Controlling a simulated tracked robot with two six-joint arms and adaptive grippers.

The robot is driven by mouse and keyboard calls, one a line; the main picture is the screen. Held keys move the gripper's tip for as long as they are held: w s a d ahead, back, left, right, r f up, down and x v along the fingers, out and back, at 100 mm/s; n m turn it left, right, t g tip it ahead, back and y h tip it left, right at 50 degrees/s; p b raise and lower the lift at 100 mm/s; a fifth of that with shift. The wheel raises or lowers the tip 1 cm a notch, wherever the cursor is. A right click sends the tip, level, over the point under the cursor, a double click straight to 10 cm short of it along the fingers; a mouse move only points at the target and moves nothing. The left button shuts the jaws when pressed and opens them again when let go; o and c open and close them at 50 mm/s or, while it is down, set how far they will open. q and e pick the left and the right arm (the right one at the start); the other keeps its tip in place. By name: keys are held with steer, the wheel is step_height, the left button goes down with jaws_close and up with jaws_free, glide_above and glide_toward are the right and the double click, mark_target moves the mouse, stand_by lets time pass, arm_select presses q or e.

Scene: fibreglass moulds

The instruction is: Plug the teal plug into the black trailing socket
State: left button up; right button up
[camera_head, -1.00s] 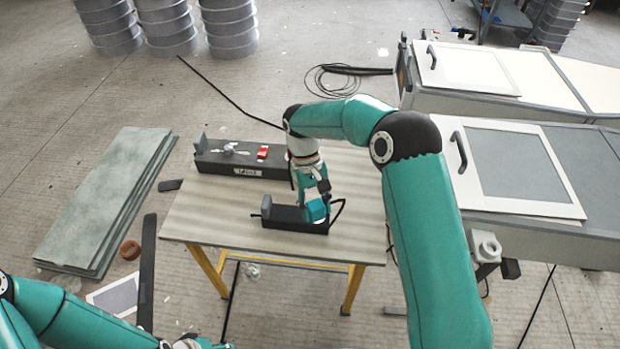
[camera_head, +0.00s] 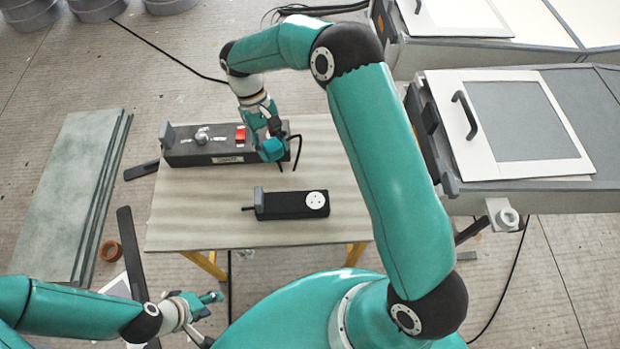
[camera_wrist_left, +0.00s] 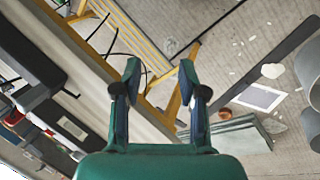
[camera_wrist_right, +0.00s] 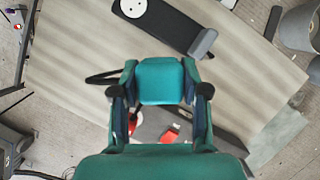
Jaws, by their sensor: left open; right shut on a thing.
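The teal plug (camera_head: 272,149) is between the fingers of my right gripper (camera_head: 268,138), which is shut on it, above the table's back part. In the right wrist view the plug (camera_wrist_right: 161,81) fills the gap between the fingertips (camera_wrist_right: 160,92), its black cable bending left. The black trailing socket (camera_head: 278,206) lies on the table in front of that gripper, its round white face (camera_head: 316,200) up at the right end. That socket also shows at the top of the right wrist view (camera_wrist_right: 172,24). My left gripper (camera_head: 210,318) is open and empty, low and left of the table; its fingertips (camera_wrist_left: 163,78) are apart.
A long dark box (camera_head: 205,153) with a red switch (camera_head: 240,134) stands at the table's (camera_head: 190,220) back edge, close to my right gripper. Grey sheets (camera_head: 70,190) lie on the floor at left. A cabinet with a handled panel (camera_head: 525,120) stands at right.

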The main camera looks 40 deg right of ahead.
arm_select(q)
steer(key=o, duration=0.4)
arm_select(e)
steer(key=shift+s+d+f, duration=0.1)
steer(key=shift+s+d, duration=0.1)
steer(key=shift+d, duration=0.2)
arm_select(q)
steer(key=shift+o, duration=1.2)
steer(key=shift+f, duration=0.15)
arm_select(e)
steer(key=shift+s+f+m, duration=0.2)
steer(key=shift+f+m, duration=0.15)
steer(key=shift+m, duration=0.35)
arm_select(q)
step_height(320, 180, down, 3)
steer(key=b, duration=0.3)
arm_select(e)
steer(key=s+d+f+m+t+y, duration=0.2)
steer(key=s+m, duration=0.3)
steer(key=m, duration=0.6)
steer(key=s+d+f+m+t+y, duration=0.1)
steer(key=s+f+m+t, duration=0.3)
steer(key=m, duration=0.8)
steer(key=shift+s+d+f+t+y, duration=0.2)
steer(key=shift+s+d+t+y, duration=0.25)
steer(key=shift+d, duration=0.3)
